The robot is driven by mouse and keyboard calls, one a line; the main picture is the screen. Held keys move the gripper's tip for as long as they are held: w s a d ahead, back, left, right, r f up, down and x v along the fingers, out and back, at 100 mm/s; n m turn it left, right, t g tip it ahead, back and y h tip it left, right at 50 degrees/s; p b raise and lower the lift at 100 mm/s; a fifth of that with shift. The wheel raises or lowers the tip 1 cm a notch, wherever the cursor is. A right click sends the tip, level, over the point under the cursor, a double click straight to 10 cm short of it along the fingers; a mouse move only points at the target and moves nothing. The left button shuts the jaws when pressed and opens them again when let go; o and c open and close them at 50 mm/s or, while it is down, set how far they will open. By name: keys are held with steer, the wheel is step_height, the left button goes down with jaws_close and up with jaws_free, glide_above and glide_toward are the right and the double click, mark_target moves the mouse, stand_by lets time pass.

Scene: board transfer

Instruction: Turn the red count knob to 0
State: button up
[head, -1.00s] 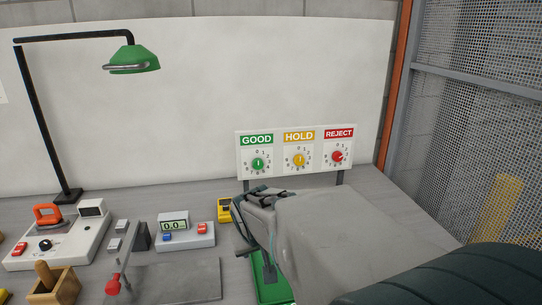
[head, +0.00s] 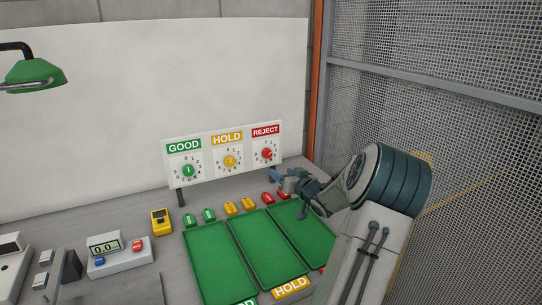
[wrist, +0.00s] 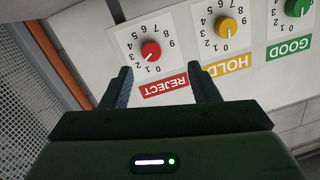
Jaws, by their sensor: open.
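The red count knob (head: 267,153) is on the white dial board (head: 211,177) under the REJECT label, at the board's right end. In the wrist view the red knob (wrist: 151,50) appears upside down, ahead of and between the fingers. I cannot read its pointer's exact digit. My gripper (head: 278,175) is open and empty, below and a little right of the red dial in the head view. In the wrist view the gripper (wrist: 161,72) shows both fingers apart, with the REJECT label between them. The fingers appear clear of the knob.
The yellow HOLD knob (head: 230,162) and green GOOD knob (head: 188,171) sit to its left. Green trays (head: 222,262) and small coloured items (head: 232,208) lie below the board. A yellow device (head: 161,221) stands left. A mesh screen (head: 430,100) closes off the right.

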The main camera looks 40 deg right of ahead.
mark_target(269, 154)
steer(key=shift+t, duration=0.5)
steer(key=x, duration=0.4)
steer(key=d+p+x, duration=0.1)
steer(key=x, duration=0.3)
steer(key=d+p+x, duration=0.1)
steer(key=x, duration=0.3)
steer(key=shift+s+d+r, duration=0.2)
steer(key=shift+d+r, duration=0.05)
steer(key=shift+d, duration=0.05)
steer(key=c, duration=1)
